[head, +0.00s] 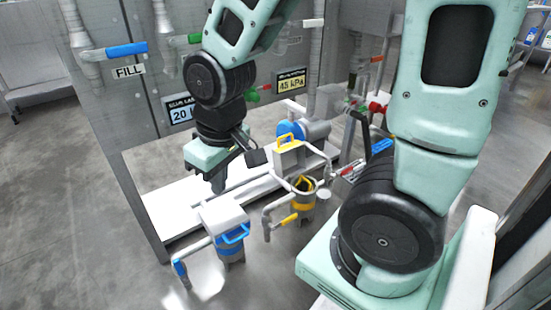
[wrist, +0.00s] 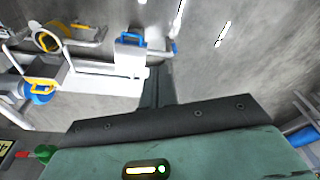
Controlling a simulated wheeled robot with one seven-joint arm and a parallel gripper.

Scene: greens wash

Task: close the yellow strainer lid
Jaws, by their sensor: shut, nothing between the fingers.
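The yellow strainer (head: 303,207) is a grey pot with a yellow band. Its mouth is uncovered and a yellow basket handle shows inside. Its pale grey lid (head: 289,160) stands raised behind the mouth, with a yellow handle (head: 289,141) at the top. In the wrist view, the strainer (wrist: 48,40) is at upper left and the lid's yellow handle (wrist: 42,85) is below it. My gripper (head: 218,185) is shut and empty, pointing down, left of the lid and apart from it. Its fingers (wrist: 157,80) also show in the wrist view.
A blue-handled strainer (head: 228,236) with its lid down stands front left of the yellow one. A blue pump (head: 302,132) sits behind the raised lid. Pipes and a yellow valve lever (head: 289,219) surround the strainers. A grey panel with colored valve handles stands behind.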

